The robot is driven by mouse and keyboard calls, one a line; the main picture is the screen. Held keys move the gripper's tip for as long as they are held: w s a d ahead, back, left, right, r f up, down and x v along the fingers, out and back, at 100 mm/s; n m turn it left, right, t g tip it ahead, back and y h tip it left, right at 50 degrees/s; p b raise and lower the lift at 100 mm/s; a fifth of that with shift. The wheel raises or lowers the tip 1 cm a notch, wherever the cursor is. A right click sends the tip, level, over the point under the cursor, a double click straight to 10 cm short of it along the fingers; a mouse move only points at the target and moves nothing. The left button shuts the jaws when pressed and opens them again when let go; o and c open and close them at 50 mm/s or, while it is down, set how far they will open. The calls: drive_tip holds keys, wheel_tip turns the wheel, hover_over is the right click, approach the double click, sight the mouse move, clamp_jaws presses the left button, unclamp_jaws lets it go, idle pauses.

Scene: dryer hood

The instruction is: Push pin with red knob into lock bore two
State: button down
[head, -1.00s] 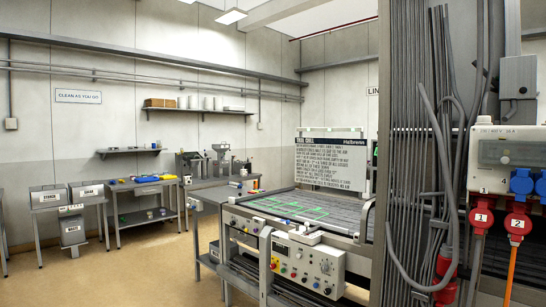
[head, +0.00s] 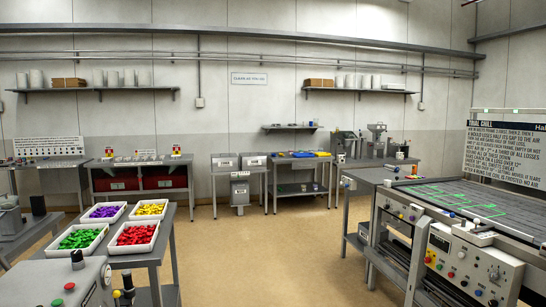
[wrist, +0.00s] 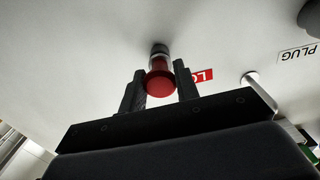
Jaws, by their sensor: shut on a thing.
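In the wrist view the pin with red knob (wrist: 160,80) is between the two dark fingers of my gripper (wrist: 159,74), which is shut on it. The pin's far end meets a dark ring (wrist: 159,48) on a white panel (wrist: 95,50); I cannot tell how deep it sits. A red label (wrist: 200,76), partly hidden by a finger, reads "LO". No number shows, so I cannot tell which bore this is. The head view does not show my gripper or the pin.
A metal rod (wrist: 260,87) sticks out of the panel right of my gripper, near a "PLUG" label (wrist: 298,53). A dark round part (wrist: 310,14) is at the upper right. In the head view, a table with trays of coloured pieces (head: 135,237) stands at the left; open floor (head: 250,245) lies centrally.

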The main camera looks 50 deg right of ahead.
drive_tip(key=shift+b+v, duration=0.5)
drive_tip(key=shift+v, duration=0.55)
drive_tip(key=shift+d, duration=0.1)
drive_tip(key=shift+b, duration=0.35)
drive_tip(key=shift+s, duration=0.1)
drive_tip(key=shift+b+v, duration=0.6)
drive_tip(key=shift+v, duration=1.1)
drive_tip(key=v, duration=1)
